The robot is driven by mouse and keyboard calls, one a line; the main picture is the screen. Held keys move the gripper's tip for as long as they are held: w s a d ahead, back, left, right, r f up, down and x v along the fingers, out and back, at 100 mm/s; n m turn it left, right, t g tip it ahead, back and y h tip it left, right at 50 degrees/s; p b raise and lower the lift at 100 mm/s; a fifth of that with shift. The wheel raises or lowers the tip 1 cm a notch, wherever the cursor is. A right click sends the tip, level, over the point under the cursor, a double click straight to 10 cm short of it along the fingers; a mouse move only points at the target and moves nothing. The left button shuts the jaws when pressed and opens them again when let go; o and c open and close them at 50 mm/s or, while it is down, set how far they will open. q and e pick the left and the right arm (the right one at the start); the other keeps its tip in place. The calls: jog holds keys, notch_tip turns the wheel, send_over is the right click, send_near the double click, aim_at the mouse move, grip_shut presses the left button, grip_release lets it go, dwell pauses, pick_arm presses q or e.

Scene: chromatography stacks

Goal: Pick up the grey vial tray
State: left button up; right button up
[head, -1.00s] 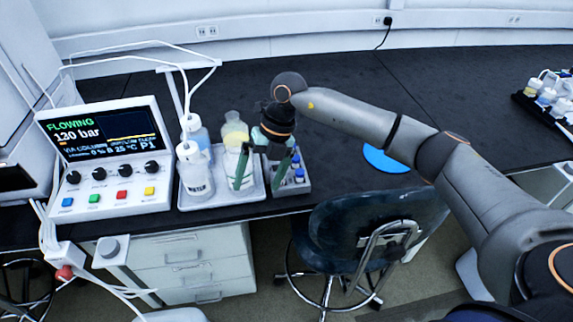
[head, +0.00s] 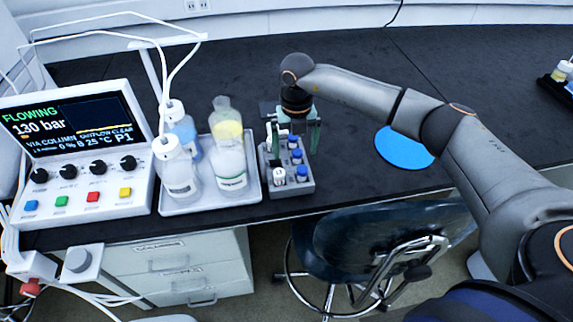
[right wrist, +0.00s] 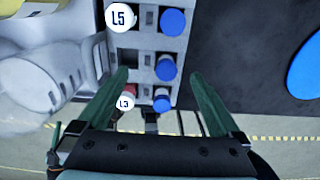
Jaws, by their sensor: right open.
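The grey vial tray (head: 303,189) stands on the black bench, just right of the white bottle tray. It holds three blue-capped vials on its right side and white-topped vials marked L5 and L3 on its left, with an empty slot between them. It also shows in the right wrist view (right wrist: 147,62). My right gripper (head: 292,138) is open above the back part of the tray, one finger towards each side. In the right wrist view its fingers (right wrist: 159,73) spread apart over the vials, and no grip shows. My left gripper is out of view.
The white bottle tray (head: 205,203) with several bottles sits close on the left. The pump unit (head: 85,165) stands further left with tubes running to the bottles. A blue disc (head: 404,148) lies to the right on otherwise clear bench. A stool (head: 350,240) stands in front.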

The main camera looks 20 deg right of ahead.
aim_at(294, 160)
jog(key=f, duration=0.5)
jog(key=shift+w+d+f, duration=0.1)
jog(key=shift+w+f, duration=0.15)
jog(key=shift+f, duration=0.05)
jog(key=shift+c, duration=0.2)
jog(key=shift+r, duration=0.1)
jog(key=c, duration=1.5)
